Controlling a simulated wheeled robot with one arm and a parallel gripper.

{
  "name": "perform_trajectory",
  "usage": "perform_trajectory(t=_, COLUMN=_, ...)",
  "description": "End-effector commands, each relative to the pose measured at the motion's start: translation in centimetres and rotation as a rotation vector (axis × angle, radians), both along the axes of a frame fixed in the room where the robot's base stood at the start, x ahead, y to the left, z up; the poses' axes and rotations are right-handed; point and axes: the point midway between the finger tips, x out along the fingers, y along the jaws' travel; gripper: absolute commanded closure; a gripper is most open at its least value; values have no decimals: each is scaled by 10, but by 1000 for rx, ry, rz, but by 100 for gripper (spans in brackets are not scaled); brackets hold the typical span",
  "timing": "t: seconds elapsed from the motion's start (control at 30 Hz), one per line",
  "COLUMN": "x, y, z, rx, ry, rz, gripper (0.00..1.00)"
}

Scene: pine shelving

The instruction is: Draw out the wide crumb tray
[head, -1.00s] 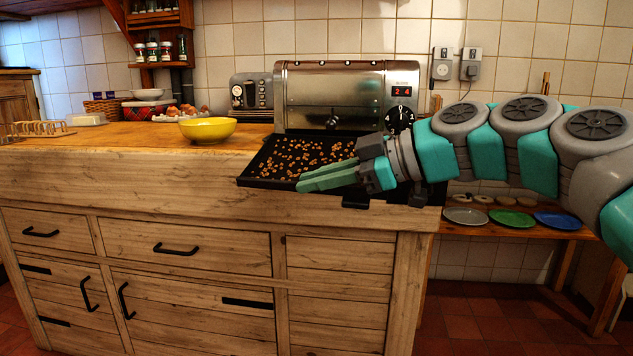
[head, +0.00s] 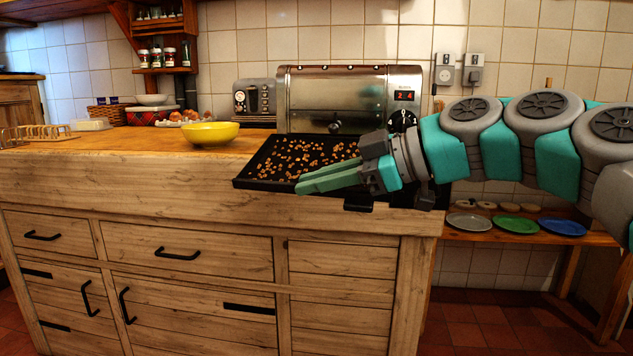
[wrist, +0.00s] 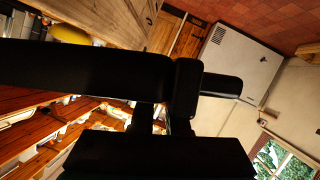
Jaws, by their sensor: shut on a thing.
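The wide crumb tray (head: 262,183) is black, flat and scattered with brown crumbs. In the head view it sticks out from under the steel toaster oven (head: 345,85), over the counter's front edge, and looks about level. My gripper (head: 303,183), with green fingers, is shut on the tray at its front side. The exact contact is hidden behind the fingers and wrist. In the wrist view a dark bar (wrist: 85,75) crosses close to the camera; I cannot tell which part it is.
A yellow bowl (head: 208,133) stands on the counter left of the tray. A grey toaster (head: 254,98) is behind it. A low shelf at right holds a grey plate (head: 469,222), a green plate (head: 515,225) and a blue plate (head: 560,227). The space before the counter is open.

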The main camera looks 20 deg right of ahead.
Motion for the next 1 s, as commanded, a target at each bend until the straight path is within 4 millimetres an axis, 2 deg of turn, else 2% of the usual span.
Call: perform_trajectory(t=1.0, x=0, y=0, z=45, rx=0, ry=-2, rz=0, gripper=100)
